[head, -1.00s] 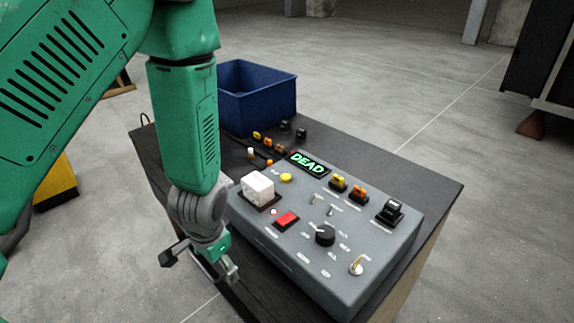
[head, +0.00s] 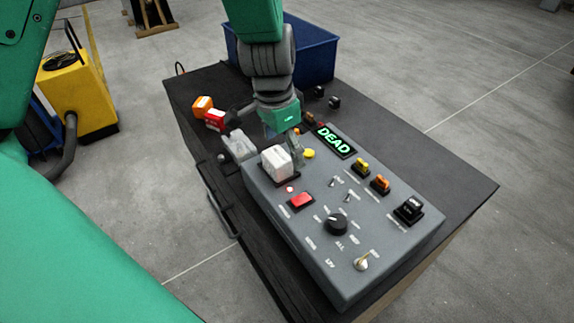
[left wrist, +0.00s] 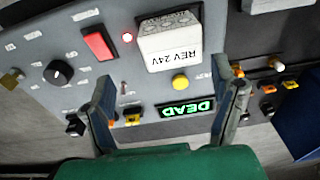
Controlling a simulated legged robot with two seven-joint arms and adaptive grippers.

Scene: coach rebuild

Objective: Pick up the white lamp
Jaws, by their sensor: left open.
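A small white-capped piece, which looks like the white lamp (left wrist: 276,64), lies on the dark bench top beside the panel in the left wrist view. In the head view my left gripper and wrist seem to hide it. My left gripper (head: 272,137) is open above the far left end of the grey panel, and also shows in the left wrist view (left wrist: 171,88). Nothing is between its fingers. The lamp is outside the jaws, right of the right-hand finger in the left wrist view. My right gripper is not in view.
The grey panel (head: 290,240) carries a white block (head: 276,160), a red button (head: 301,200) and a lit DEAD display (head: 334,141). Orange (head: 203,105) and red (head: 215,120) pieces stand at the bench's left. A blue bin (head: 312,60) stands behind my wrist.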

